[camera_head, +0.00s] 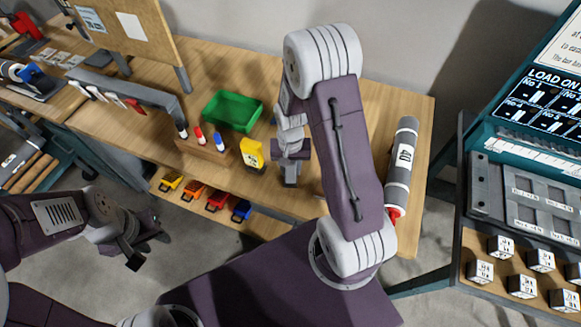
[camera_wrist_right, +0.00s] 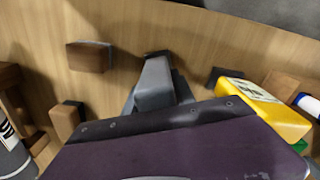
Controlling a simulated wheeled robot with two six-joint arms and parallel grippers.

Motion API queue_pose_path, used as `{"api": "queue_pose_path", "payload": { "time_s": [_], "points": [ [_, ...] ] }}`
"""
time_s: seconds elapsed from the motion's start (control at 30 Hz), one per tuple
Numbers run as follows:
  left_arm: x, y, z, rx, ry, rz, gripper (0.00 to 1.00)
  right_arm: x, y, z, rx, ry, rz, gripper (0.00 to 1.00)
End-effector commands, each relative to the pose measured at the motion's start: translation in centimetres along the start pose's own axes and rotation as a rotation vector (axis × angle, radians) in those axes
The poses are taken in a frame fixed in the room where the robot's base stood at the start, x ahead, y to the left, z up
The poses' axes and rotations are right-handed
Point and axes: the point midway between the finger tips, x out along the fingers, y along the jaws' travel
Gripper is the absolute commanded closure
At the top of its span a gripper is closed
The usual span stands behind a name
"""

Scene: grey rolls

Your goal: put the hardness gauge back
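A yellow device with a white face (camera_head: 252,153), which looks like the hardness gauge, stands at the front of the wooden bench (camera_head: 330,85). It also shows at the right of the right wrist view (camera_wrist_right: 262,108). My right gripper (camera_head: 290,172) is over the bench, just right of the yellow device and apart from it. In the wrist view a grey tapered part (camera_wrist_right: 155,85) juts from its middle; whether the fingers are closed there is unclear. My left gripper (camera_head: 148,250) is low at the left, off the bench, its dark fingertips apart and empty.
A grey roll (camera_head: 404,150) with a white label lies at the bench's right. Wooden blocks (camera_wrist_right: 88,57) are near my right gripper. A green tray (camera_head: 232,111) and a marker holder (camera_head: 205,150) stand left. Cubes (camera_head: 501,246) sit on the rack at right.

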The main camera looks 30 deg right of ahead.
Motion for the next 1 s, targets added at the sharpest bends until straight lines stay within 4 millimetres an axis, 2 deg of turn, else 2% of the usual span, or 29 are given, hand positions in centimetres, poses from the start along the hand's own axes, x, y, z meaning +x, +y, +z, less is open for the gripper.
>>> {"api": "queue_pose_path", "payload": {
  "time_s": [0.03, 0.07, 0.1, 0.37, 0.47, 0.57, 0.8, 1.0],
  "points": [
    [0.0, 0.0, 0.0, 0.000, 0.000, 0.000, 0.64, 0.0, 0.0, 0.0, 0.000, 0.000, 0.000, 0.58],
    [0.0, 0.0, 0.0, 0.000, 0.000, 0.000, 0.64, 0.0, 0.0, 0.0, 0.000, 0.000, 0.000, 0.50],
    [0.0, 0.0, 0.0, 0.000, 0.000, 0.000, 0.64, 0.0, 0.0, 0.0, 0.000, 0.000, 0.000, 0.47],
    [0.0, 0.0, 0.0, 0.000, 0.000, 0.000, 0.64, -0.1, 0.0, 0.0, 0.000, 0.000, 0.000, 0.47],
    [-0.3, 0.0, 0.0, 0.000, 0.000, 0.000, 0.64, -0.8, 0.0, -0.1, 0.000, 0.002, -0.001, 0.47],
    [-0.4, 0.0, -0.1, 0.000, 0.000, 0.000, 0.64, -2.4, -0.1, -0.2, 0.000, 0.006, -0.002, 0.47],
    [-0.9, 0.0, -0.1, 0.000, 0.000, 0.000, 0.64, -8.0, -0.1, -0.1, 0.000, 0.007, -0.002, 0.47],
    [-1.1, 0.0, -0.1, 0.000, 0.000, 0.000, 0.64, -11.3, 0.0, -0.1, 0.000, 0.004, -0.001, 0.47]
  ]
}}
